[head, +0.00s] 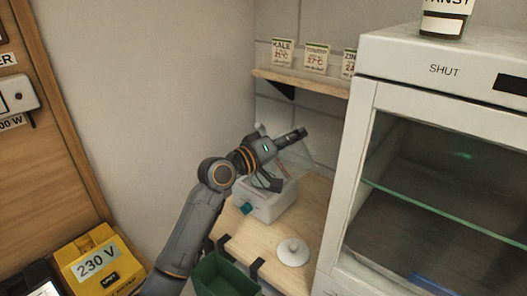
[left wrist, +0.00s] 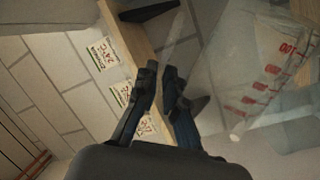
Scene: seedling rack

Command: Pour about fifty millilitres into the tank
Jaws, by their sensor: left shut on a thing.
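My left gripper (head: 290,158) is shut on a clear measuring jug (head: 303,150), which shows only faintly in the head view. In the left wrist view the fingers (left wrist: 162,88) are close together, and the jug (left wrist: 265,85) with red marks, one reading 100, fills the right side. The jug seems tilted; I cannot make out any liquid or its level. A white tank (head: 262,209) with a teal knob stands on the wooden bench just below the gripper and jug, which partly cover its top. My right gripper is out of view.
A round white lid (head: 291,252) lies on the bench. A green bin (head: 222,279) hangs at its front edge. A white cabinet (head: 350,130) marked SHUT stands close on the right.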

